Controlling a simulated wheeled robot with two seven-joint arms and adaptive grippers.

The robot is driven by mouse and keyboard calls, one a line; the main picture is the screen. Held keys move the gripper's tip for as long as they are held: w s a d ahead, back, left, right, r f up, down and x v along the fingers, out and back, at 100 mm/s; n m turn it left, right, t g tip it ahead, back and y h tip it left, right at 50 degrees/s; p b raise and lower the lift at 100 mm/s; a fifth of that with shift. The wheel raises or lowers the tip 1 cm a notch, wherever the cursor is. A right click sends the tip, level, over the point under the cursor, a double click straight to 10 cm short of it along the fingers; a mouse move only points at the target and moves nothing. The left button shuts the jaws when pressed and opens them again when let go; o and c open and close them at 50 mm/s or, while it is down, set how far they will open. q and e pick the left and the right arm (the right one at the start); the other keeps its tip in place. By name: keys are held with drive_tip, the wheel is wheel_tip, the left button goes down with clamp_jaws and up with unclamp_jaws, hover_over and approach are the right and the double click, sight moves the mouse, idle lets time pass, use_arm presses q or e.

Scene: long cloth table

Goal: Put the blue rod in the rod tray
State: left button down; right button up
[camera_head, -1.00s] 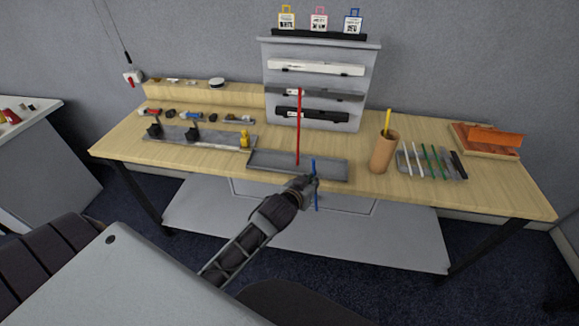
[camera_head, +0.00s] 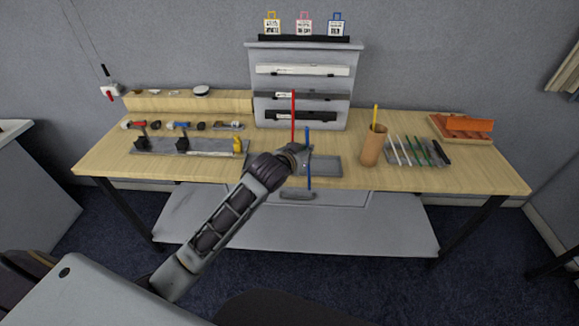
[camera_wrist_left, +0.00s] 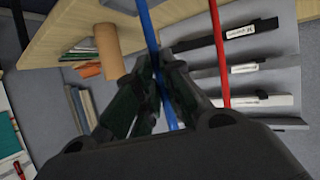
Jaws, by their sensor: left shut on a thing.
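My left gripper (camera_head: 300,155) is shut on the blue rod (camera_head: 308,174) and holds it upright, in front of the grey tray (camera_head: 328,167) in the middle of the table. The rod's lower end shows below the tray's front edge in the head view. The arm hides the tray's left part. The red rod (camera_head: 293,117) stands upright just left of the blue rod; its foot is hidden. In the left wrist view the blue rod (camera_wrist_left: 149,25) passes between the fingers (camera_wrist_left: 155,90), with the red rod (camera_wrist_left: 218,50) beside it. My right gripper is not in view.
A brown cup (camera_head: 373,147) with a yellow rod stands right of the tray. Beside it lies a tray of pens (camera_head: 420,151), then an orange box (camera_head: 465,125). A grey fixture plate (camera_head: 185,146) lies left. A display stand (camera_head: 305,60) rises behind.

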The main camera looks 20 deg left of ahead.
use_arm(q)
drive_tip(key=shift+w+d+r+m+h, duration=1.15)
drive_tip(key=shift+w+d+r, duration=0.4)
drive_tip(key=shift+w+r, duration=1.9)
drive_tip(key=w+a+r, duration=0.2)
drive_tip(key=a+r, duration=0.1)
drive_tip(key=r, duration=0.3)
drive_tip(key=w+a+r+m+g, duration=0.1)
drive_tip(key=w+a+r, duration=0.1)
drive_tip(key=r, duration=0.5)
drive_tip(key=shift+w+a+r+p, duration=0.2)
drive_tip(key=shift+w+a+p, duration=0.15)
drive_tip(key=shift+a, duration=0.25)
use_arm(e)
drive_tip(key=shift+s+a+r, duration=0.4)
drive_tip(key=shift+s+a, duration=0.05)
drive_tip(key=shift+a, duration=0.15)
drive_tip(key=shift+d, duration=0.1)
use_arm(q)
wheel_tip(320, 180, down, 14)
drive_tip(key=p, duration=0.1)
drive_tip(key=shift+r, duration=0.25)
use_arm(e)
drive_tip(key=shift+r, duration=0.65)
use_arm(q)
drive_tip(key=shift+f+p, duration=0.4)
drive_tip(key=shift+f, duration=1.8)
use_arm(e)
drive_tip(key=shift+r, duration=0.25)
